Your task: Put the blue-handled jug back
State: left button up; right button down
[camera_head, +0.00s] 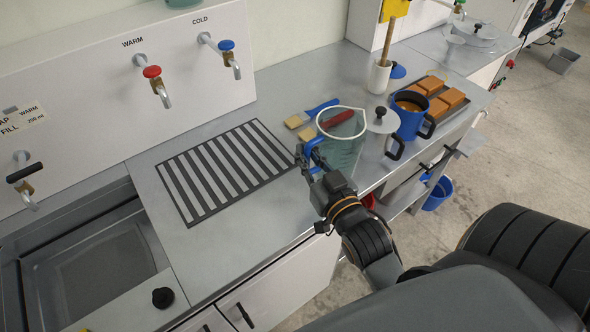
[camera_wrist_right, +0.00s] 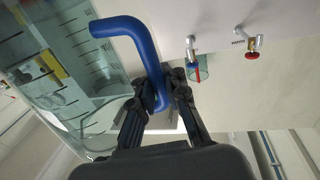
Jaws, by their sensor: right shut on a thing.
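The clear, greenish measuring jug (camera_head: 346,152) with a white rim is over the counter, right of the striped drain grille (camera_head: 222,168). Its blue handle (camera_head: 312,145) points left, toward the grille. My right gripper (camera_head: 309,160) is shut on this handle. In the right wrist view the handle (camera_wrist_right: 128,27) passes between the closed fingers (camera_wrist_right: 165,88), and the jug's clear wall with dark markings (camera_wrist_right: 75,60) fills the left. I cannot tell whether the jug's base touches the counter. My left gripper is not in view.
Brushes lie behind the jug. Red (camera_head: 152,72) and blue (camera_head: 226,45) taps stand out above the grille, which is bare. A sink (camera_head: 95,262) is at left.

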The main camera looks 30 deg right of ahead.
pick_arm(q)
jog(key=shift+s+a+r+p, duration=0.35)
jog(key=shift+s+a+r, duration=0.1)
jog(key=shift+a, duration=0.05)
pick_arm(e)
notch_tip(320, 180, down, 7)
jog(key=w, duration=0.3)
jog(key=shift+a, duration=0.45)
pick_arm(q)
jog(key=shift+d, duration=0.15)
pick_arm(e)
jog(key=c, duration=1.4)
grip_release()
jog(key=shift+o, duration=0.2)
jog(key=shift+s, duration=0.15)
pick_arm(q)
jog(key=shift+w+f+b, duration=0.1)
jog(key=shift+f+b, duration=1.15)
pick_arm(e)
jog(key=s+a, duration=0.1)
jog(key=s, duration=1)
jog(key=shift+s+a, duration=0.2)
jog(key=shift+s, duration=0.15)
